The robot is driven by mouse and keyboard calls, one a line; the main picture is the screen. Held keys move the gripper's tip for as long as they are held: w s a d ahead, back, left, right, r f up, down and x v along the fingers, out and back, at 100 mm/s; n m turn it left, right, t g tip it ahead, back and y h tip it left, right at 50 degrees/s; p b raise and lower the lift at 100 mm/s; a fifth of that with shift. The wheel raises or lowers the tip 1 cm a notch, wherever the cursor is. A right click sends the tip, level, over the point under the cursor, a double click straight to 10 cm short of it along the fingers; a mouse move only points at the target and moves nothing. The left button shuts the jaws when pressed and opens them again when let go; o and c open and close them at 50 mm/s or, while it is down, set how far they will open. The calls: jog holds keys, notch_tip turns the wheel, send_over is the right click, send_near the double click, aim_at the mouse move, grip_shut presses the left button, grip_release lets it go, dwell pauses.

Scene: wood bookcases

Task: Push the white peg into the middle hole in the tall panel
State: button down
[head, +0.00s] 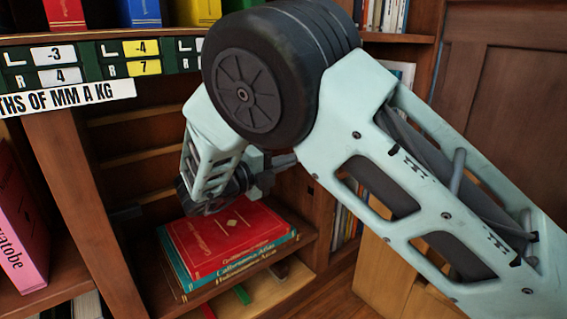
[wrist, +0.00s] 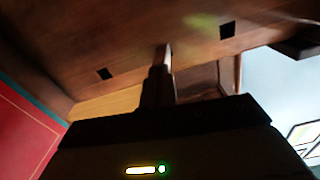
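The tall panel (head: 318,215) is the brown wooden upright on the right side of the bookcase opening. In the wrist view the panel (wrist: 190,40) shows two dark square holes, a left hole (wrist: 104,73) and a right hole (wrist: 227,30). My gripper (head: 285,161) is inside the opening and points right at the panel. In the wrist view its fingers (wrist: 162,72) look closed together, their end at the panel between the two holes. The fingers cover that spot, so a middle hole cannot be seen. I cannot make out the white peg; it may be hidden at the fingertips.
Stacked books, a red one (head: 225,238) on top, lie on the shelf below my gripper. A pink book (head: 22,225) stands at left. A green label strip (head: 95,58) runs along the upper shelf. My arm fills the right side, before a wooden door (head: 510,100).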

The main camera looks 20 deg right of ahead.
jog(key=shift+w+d, duration=0.1)
jog(key=shift+d, duration=0.35)
